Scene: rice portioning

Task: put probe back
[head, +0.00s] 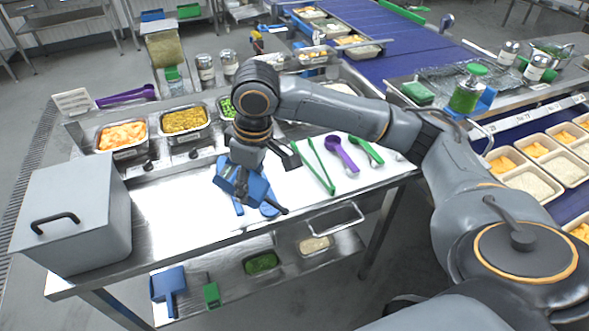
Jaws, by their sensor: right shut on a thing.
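My right gripper (262,205) is low over the steel worktop (170,200), left of the green tongs. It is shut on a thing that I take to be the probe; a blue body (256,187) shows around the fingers. The gripper hides much of it, and I cannot tell whether it touches the worktop. My left gripper is not in view.
Green tongs (314,167), a purple spoon (342,154) and a green utensil (366,151) lie right of the gripper. A grey lidded box (75,220) stands at the left. Food pans (122,137) line the back. Filled trays (530,180) sit on the right conveyor.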

